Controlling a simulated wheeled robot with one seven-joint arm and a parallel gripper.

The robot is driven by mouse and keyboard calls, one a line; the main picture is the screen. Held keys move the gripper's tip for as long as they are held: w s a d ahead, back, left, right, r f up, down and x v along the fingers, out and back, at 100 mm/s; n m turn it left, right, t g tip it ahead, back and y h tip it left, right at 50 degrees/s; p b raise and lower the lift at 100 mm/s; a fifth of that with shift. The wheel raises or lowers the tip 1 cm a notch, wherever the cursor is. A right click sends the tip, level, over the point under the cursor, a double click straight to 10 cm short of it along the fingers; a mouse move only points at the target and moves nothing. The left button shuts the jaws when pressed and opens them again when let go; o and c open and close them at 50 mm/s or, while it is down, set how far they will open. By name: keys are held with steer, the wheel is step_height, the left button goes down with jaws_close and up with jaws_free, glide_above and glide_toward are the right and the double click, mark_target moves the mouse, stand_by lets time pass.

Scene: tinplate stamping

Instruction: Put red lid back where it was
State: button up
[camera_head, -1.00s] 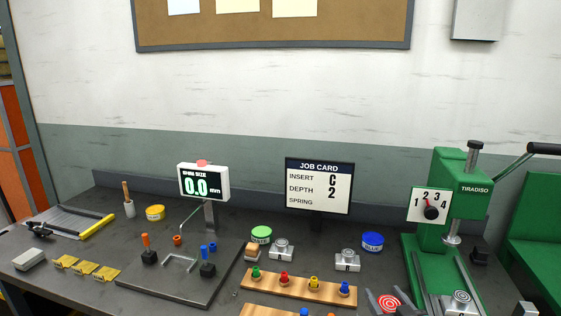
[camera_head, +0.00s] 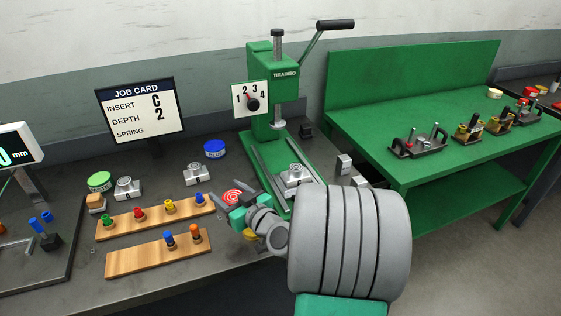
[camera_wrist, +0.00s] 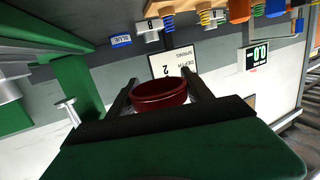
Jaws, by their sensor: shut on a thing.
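The red lid (camera_head: 232,197) is round with pale rings on its top in the head view. My gripper (camera_head: 234,194) is shut on it, with one finger on each side, above the front of the bench just left of the green press. In the wrist view the red lid (camera_wrist: 162,95) sits between the two dark fingers, its side wall showing dark red. It looks clear of the bench top.
The green press (camera_head: 272,100) stands right of the lid. A green bench (camera_head: 440,110) at right holds several fixtures, a cream round item (camera_head: 494,93) and a red item (camera_head: 530,92).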

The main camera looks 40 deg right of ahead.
steer(key=s+d+r+m+h, duration=0.2)
steer(key=s+d+r, duration=0.1)
steer(key=d, duration=0.4)
steer(key=s+d+r+m+h, duration=0.1)
steer(key=s+d+r+h, duration=0.2)
steer(key=d, duration=0.4)
steer(key=s+d+r+m+h, duration=0.15)
steer(key=s+d+r, duration=0.25)
steer(key=d, duration=0.4)
steer(key=w+a+n+y, duration=0.1)
steer(key=a+n+y, duration=0.1)
steer(key=a+y, duration=0.2)
steer(key=shift+w+a+n, duration=0.35)
steer(key=shift+w+a, duration=0.05)
steer(key=shift+a, duration=0.65)
steer(key=shift+f, duration=0.15)
steer(key=w+d+f+p, duration=0.1)
steer(key=w+d+f, duration=0.1)
steer(key=w+f, duration=0.1)
steer(key=w+d+f+p, duration=0.1)
steer(key=w+d+f, duration=0.2)
steer(key=w+f, duration=0.1)
steer(key=w+d+f+p, duration=0.1)
steer(key=w+d+f, duration=0.2)
steer(key=w+f, duration=0.1)
steer(key=shift+w+d+f, duration=0.1)
steer(key=shift+d+f, duration=0.15)
steer(key=shift+f, duration=0.55)
